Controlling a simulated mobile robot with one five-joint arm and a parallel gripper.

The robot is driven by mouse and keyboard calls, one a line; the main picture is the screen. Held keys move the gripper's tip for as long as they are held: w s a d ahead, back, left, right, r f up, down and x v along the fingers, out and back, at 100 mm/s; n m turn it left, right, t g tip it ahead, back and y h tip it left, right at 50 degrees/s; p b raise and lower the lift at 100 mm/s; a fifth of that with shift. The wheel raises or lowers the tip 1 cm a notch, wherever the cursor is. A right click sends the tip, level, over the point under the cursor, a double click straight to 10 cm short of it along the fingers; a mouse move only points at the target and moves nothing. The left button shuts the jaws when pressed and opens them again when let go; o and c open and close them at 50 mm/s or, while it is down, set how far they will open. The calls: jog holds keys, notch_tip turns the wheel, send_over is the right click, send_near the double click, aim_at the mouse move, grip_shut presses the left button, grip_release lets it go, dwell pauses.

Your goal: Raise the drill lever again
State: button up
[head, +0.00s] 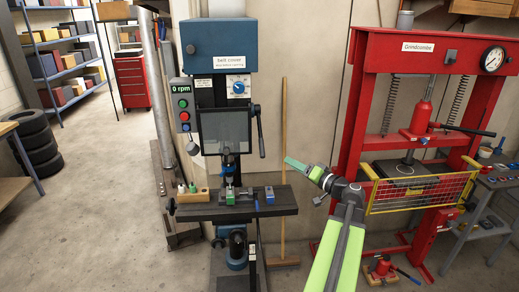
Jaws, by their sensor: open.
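The drill press (219,45) stands left of centre, with a blue head and a dark table. Its dark drill lever (261,135) is on the right side of the machine and hangs nearly straight down from its hub. My gripper (298,165) is right of the lever and a little lower in the picture, with green finger surfaces pointing left. It looks apart from the lever, and nothing shows between its fingers. The gap between the fingers is too small to make out clearly.
The drill table (188,211) carries a vise and small items below the lever. A broom (283,190) leans on the wall behind my gripper. A red press (372,75) with a yellow guard (420,192) stands at right. Open floor lies at left.

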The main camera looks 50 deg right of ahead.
aim_at(262, 148)
jog(key=w, duration=1.7)
jog(key=shift+d, duration=0.35)
jog(key=shift+c, duration=0.2)
grip_shut()
